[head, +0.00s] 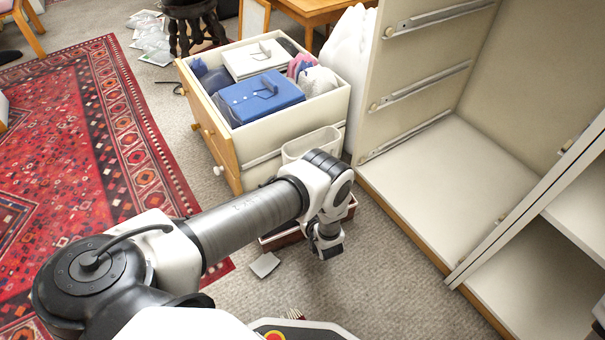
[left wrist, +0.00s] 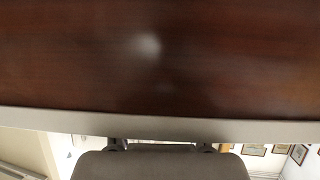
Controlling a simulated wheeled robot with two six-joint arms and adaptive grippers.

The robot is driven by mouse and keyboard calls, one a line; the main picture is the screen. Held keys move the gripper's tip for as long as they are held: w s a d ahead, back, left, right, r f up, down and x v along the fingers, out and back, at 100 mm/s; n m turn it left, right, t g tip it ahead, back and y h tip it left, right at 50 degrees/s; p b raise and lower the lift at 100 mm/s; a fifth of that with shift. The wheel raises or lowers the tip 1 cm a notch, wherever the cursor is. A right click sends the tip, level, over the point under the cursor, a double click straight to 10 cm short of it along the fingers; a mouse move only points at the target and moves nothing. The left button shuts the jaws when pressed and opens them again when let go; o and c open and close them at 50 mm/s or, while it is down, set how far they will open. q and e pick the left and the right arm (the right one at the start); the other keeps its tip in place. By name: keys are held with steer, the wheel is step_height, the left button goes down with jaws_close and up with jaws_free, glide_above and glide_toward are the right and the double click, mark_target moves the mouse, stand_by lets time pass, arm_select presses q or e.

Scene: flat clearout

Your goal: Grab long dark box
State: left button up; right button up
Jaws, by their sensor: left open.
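The long dark box (head: 282,240) stands on the carpet below the drawer unit. It is reddish-brown with a pale rim, and my left forearm and wrist hide much of it. My left gripper (head: 329,250) points down at the box's near side in the head view. It is open, with nothing seen between its fingers. A dark brown, glossy surface (left wrist: 160,60) with a pale edge fills the upper part of the left wrist view, very close; I cannot tell for sure that it is the box. My right gripper is out of view.
An open cabinet (head: 455,170) is on the right. A small grey card (head: 264,265) lies on the carpet. Carpet in front is mostly clear.

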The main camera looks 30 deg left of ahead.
arm_select(q)
steer(key=shift+r, duration=0.1)
jaws_close()
steer(key=shift+r, duration=0.1)
